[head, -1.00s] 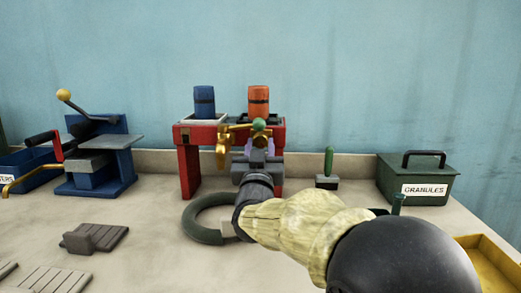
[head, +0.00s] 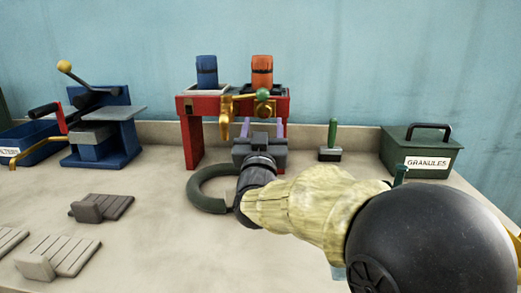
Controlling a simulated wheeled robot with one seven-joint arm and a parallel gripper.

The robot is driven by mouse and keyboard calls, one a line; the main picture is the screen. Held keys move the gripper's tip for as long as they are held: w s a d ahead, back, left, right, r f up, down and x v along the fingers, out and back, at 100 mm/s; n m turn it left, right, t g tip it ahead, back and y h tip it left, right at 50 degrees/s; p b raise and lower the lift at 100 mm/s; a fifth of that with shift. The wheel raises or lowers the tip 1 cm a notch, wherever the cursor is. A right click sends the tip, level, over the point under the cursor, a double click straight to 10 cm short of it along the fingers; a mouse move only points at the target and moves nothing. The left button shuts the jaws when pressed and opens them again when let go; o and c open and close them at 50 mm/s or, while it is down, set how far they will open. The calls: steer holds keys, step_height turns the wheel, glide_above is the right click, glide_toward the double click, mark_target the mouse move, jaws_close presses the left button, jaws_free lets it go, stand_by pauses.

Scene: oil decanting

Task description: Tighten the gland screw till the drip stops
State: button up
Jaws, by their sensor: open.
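A red stand (head: 193,135) holds a blue can (head: 206,71) and an orange can (head: 262,72) on top. A brass tap (head: 226,118) hangs from its front, and brass fittings run right from it to a green knob (head: 263,95). I cannot make out the gland screw clearly, and no drip can be seen. My gripper (head: 262,128) is open, its two purple-tipped fingers spread apart and empty. It appears just below the green knob, in front of the stand. My gripper and wrist hide part of the stand's lower right side.
A dark green ring-shaped piece (head: 207,192) lies left of my wrist. A blue lever press (head: 100,140) stands left. Grey slatted pieces (head: 105,207) lie at front left.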

steer(key=v, duration=0.8)
steer(key=shift+s+p, duration=0.3)
steer(key=shift+a, duration=0.1)
